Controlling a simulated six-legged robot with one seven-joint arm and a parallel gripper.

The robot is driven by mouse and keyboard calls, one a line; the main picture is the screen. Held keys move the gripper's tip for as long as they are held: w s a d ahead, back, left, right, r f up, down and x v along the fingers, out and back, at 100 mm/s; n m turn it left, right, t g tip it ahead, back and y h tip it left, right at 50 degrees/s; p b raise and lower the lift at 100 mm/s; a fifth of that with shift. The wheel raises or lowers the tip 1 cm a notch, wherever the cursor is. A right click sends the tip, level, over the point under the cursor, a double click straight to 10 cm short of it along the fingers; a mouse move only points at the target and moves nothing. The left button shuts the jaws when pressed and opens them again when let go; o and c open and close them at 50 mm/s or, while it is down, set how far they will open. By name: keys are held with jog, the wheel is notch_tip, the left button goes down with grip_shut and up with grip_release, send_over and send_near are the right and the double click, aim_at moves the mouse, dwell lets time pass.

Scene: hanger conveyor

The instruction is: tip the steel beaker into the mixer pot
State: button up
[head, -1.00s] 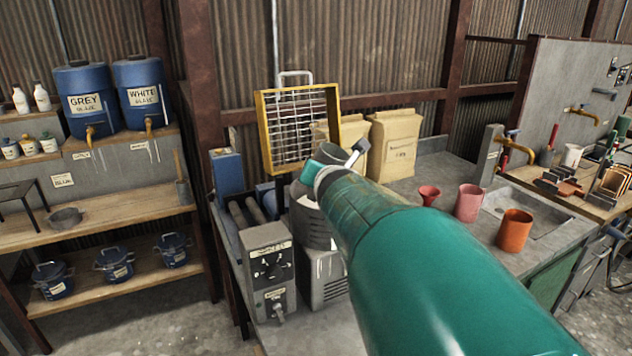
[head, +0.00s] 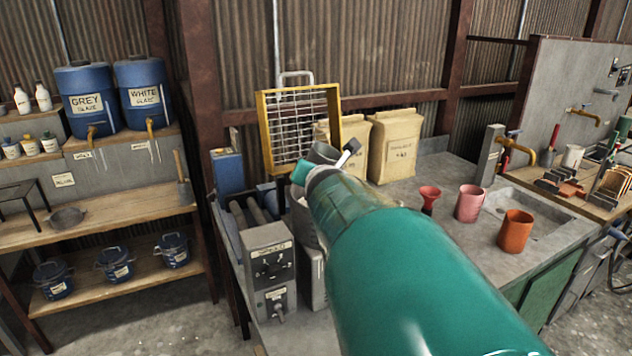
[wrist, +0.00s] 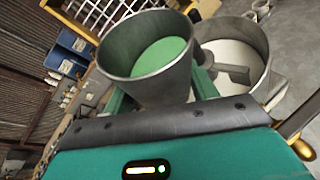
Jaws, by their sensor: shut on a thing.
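The steel beaker (wrist: 150,88) is a grey metal cup with green contents, in the middle of the wrist view. My gripper (wrist: 160,98) is shut on it, with green fingers at its sides. In the head view the beaker's grey rim (head: 322,152) shows just past my gripper (head: 324,168). The mixer pot (wrist: 268,78) is a round metal pot with pale contents, right of and behind the beaker in the wrist view. The beaker hides part of its left side. In the head view my arm covers most of the pot (head: 303,217). The green contents are inside the beaker.
A control box (head: 268,260) stands in front of the pot. A yellow-framed grille (head: 298,125) and paper sacks (head: 395,147) are behind. A red funnel (head: 429,195), a pink cup (head: 469,203) and an orange cup (head: 515,230) stand on the bench to the right.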

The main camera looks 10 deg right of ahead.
jog(key=shift+a+r, duration=0.1)
jog(key=shift+s+r, duration=0.15)
jog(key=shift+s, duration=0.05)
jog(key=shift+s+m, duration=0.1)
jog(key=shift+m, duration=0.2)
jog(key=shift+s+a+r+m+g+y, duration=0.1)
jog(key=shift+a+m+g+y, duration=0.15)
jog(key=shift+m+y, duration=0.2)
dwell(0.4)
jog(key=shift+d, duration=0.15)
dwell(0.3)
jog(key=shift+m+g+y, duration=0.25)
jog(key=shift+m, duration=0.2)
dwell(0.6)
